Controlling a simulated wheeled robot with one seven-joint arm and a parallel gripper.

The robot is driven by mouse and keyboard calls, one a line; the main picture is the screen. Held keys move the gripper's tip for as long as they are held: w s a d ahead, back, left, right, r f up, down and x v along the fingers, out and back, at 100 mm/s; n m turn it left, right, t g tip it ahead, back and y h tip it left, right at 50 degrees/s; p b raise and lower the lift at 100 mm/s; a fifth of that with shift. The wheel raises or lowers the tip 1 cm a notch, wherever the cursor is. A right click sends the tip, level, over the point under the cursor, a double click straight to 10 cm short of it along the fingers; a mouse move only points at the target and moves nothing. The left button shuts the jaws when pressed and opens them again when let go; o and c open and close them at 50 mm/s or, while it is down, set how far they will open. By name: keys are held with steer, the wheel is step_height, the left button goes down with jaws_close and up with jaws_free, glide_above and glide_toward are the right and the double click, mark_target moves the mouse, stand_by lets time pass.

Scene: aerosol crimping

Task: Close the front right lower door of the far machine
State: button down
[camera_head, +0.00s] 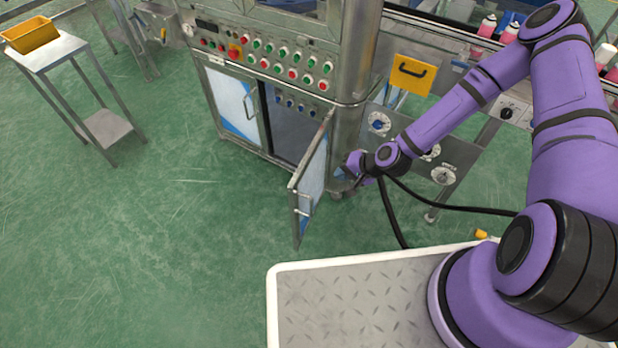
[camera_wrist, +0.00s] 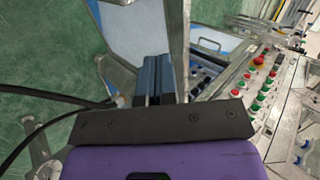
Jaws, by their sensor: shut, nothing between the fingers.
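The far machine (camera_head: 262,44) is a steel cabinet with a panel of coloured buttons. Its front right lower door (camera_head: 311,178) stands wide open, swung out toward me, and the dark compartment (camera_head: 287,127) behind it shows. My gripper (camera_head: 350,171) is at the right of the open door, close to its outer face; I cannot tell whether it touches. In the wrist view my gripper's fingers (camera_wrist: 152,62) are together and empty, with the door (camera_wrist: 138,34) just beyond them. The front left lower door (camera_head: 232,101) is closed.
A small steel table (camera_head: 62,49) with a yellow bin (camera_head: 30,35) stands at the far left. A conveyor (camera_head: 450,32) with red cans and gauges runs to the right of the machine. Black hoses (camera_head: 440,205) hang below my arm. The green floor left of the door is clear.

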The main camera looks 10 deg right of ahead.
steer(key=a+f, duration=0.1)
glide_toward(299, 178)
steer(key=x, duration=0.5)
steer(key=shift+s+d+f, duration=0.1)
steer(key=shift+s+f, duration=0.05)
steer(key=shift+f, duration=0.5)
steer(key=shift+w+a, duration=0.35)
steer(key=shift+a, duration=0.25)
steer(key=shift+a+m, duration=0.1)
steer(key=shift+m, duration=0.2)
